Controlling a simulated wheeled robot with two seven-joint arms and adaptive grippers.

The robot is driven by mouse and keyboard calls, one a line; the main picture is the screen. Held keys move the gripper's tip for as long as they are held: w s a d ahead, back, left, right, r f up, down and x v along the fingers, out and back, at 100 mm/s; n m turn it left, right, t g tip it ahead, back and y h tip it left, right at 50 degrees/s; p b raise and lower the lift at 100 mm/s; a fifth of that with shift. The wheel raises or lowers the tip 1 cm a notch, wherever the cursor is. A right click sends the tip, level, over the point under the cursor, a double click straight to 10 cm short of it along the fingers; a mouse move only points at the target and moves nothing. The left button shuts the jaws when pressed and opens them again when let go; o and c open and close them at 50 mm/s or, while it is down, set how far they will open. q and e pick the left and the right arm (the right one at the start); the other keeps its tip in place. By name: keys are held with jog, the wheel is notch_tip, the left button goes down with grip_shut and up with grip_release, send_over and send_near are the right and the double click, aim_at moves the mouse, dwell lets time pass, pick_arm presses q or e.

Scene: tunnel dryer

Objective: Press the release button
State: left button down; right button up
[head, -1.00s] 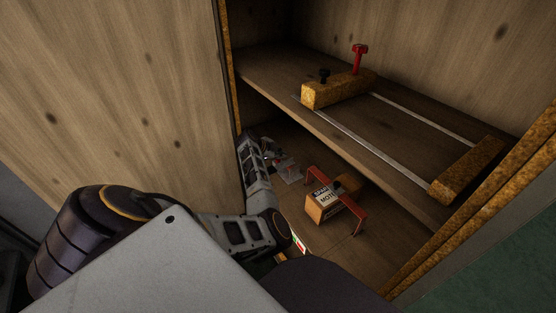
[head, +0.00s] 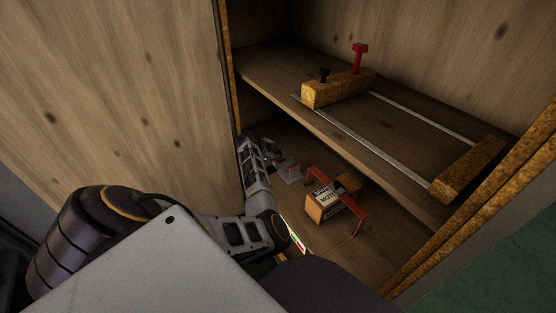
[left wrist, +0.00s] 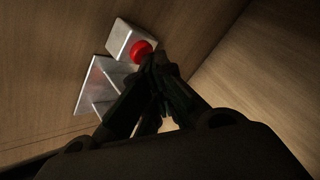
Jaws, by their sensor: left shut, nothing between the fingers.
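The release button is a red round button (left wrist: 143,49) on a pale metal box (left wrist: 124,38), seen in the left wrist view. A bent metal plate (left wrist: 92,85) is beside the box. My left gripper (left wrist: 154,62) is shut and empty, its fingertips right by the button's lower right edge. I cannot tell whether they touch it. In the head view my left gripper (head: 268,153) is in the lower compartment, below the shelf, near the metal plate (head: 290,172). The button is not clear there. My right gripper is not in view.
A wooden shelf (head: 385,135) above carries yellow blocks, two metal rails, a black knob (head: 324,75) and a red T-shaped lever (head: 359,58). A labelled box (head: 325,204) with a red handle (head: 358,217) stands on the lower floor. A wooden wall (head: 120,90) is on the left.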

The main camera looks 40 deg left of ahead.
aim_at(279, 161)
pick_arm(q)
jog(key=shift+r, duration=0.15)
jog(key=shift+r+p, duration=0.8)
jog(key=shift+p, duration=0.15)
jog(key=shift+r, duration=0.1)
jog(key=shift+r+p, duration=2.2)
jog(key=shift+r, duration=0.25)
jog(key=shift+s, duration=0.15)
